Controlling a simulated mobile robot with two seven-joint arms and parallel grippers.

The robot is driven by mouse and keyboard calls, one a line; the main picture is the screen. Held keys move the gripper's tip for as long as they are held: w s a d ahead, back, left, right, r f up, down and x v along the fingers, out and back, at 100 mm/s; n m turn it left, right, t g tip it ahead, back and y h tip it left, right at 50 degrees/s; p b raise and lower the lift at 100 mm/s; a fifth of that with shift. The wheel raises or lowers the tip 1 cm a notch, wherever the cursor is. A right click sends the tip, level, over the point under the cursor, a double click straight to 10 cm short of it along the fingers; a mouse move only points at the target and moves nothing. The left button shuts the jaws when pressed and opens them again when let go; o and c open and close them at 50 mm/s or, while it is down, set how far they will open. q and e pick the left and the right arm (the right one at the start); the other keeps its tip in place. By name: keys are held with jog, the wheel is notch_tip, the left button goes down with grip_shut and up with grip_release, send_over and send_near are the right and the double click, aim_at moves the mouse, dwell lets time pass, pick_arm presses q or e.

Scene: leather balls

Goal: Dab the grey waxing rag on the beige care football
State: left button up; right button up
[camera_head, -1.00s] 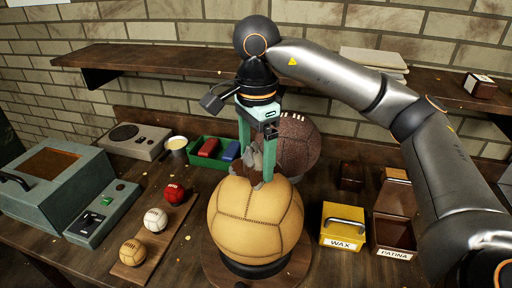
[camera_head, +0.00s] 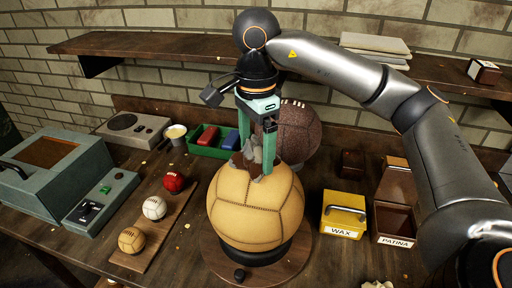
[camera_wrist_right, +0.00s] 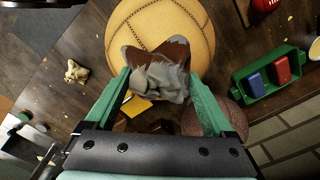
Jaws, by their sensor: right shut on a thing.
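The beige football (camera_head: 255,215) sits on a dark ring stand on a round wooden board. It also shows at the top of the right wrist view (camera_wrist_right: 160,22). My right gripper (camera_head: 255,158) points down over the top of the ball. It is shut on the crumpled grey rag (camera_wrist_right: 160,80), which has brown patches and bulges out between the green fingers. The rag's lower edge appears to touch the upper part of the ball; the exact contact is hidden. My left gripper is in neither view.
A brown laced football (camera_head: 300,128) stands close behind. A yellow wax box (camera_head: 343,222) and a patina box (camera_head: 395,222) stand at right. Three small balls rest on a wooden strip (camera_head: 160,235) at left. A green tray (camera_head: 208,151) is behind; a shelf (camera_head: 150,45) runs above.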

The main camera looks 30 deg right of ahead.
jog(key=shift+f+b, duration=0.3)
jog(key=shift+f, duration=0.1)
dwell(0.7)
jog(key=shift+r, duration=0.2)
dwell(1.2)
notch_tip(320, 180, up, 5)
jog(key=p, duration=0.3)
jog(key=shift+f+p, duration=0.1)
jog(key=shift+p, duration=0.2)
jog(key=shift+r, duration=1.05)
